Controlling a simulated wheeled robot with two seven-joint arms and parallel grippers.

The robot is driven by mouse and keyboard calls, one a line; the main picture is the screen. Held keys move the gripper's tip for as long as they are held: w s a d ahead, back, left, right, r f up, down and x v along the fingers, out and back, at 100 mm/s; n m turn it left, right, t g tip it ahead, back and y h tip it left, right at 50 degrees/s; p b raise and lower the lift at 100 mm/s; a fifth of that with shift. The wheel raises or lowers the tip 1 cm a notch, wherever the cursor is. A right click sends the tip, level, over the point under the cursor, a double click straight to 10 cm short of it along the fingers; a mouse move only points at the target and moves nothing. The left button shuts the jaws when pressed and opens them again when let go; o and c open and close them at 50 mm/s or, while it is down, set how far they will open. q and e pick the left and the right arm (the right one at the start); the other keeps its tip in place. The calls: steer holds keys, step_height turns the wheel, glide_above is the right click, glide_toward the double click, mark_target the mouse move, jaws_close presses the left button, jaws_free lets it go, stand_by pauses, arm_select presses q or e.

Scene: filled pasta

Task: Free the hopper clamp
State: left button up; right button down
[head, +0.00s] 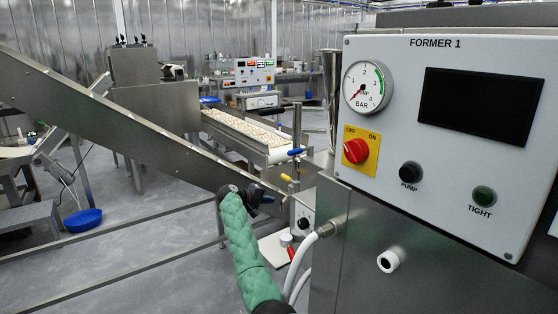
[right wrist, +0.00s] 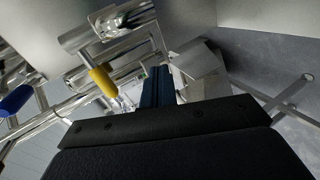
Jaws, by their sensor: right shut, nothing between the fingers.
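A yellow-handled lever (head: 287,178) sits on metal pipework below the blue-handled lever (head: 295,152), left of the machine. In the right wrist view the yellow handle (right wrist: 103,80) hangs from a bright metal fitting (right wrist: 130,18), left of my fingers. I cannot tell for certain which fitting is the hopper clamp. My right gripper (head: 264,197) is shut and empty, below and left of the yellow handle in the head view. Its dark fingers (right wrist: 158,86) are together in the right wrist view, apart from the handle. My left gripper is in neither view.
A sloping steel beam (head: 110,125) crosses the left side. A white hose (head: 303,250) runs below the panel. A conveyor (head: 243,133) stands behind.

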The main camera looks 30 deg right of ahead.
arm_select(q)
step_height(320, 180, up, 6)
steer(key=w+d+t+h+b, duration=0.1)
steer(key=b, duration=0.1)
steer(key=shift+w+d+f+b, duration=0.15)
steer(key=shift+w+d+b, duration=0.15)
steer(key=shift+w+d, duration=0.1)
arm_select(e)
steer(key=w+a+r+g+h, duration=0.1)
steer(key=w+r+g+h, duration=0.1)
steer(key=r, duration=0.7)
steer(key=w+a+r+g+h, duration=0.1)
steer(key=w+r+g+h, duration=0.1)
steer(key=r, duration=0.6)
steer(key=shift+w+a+r+n+h, duration=0.3)
steer(key=shift+w+a+r+h, duration=0.15)
steer(key=shift+w, duration=0.4)
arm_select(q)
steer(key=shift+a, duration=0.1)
arm_select(e)
steer(key=shift+d, duration=0.15)
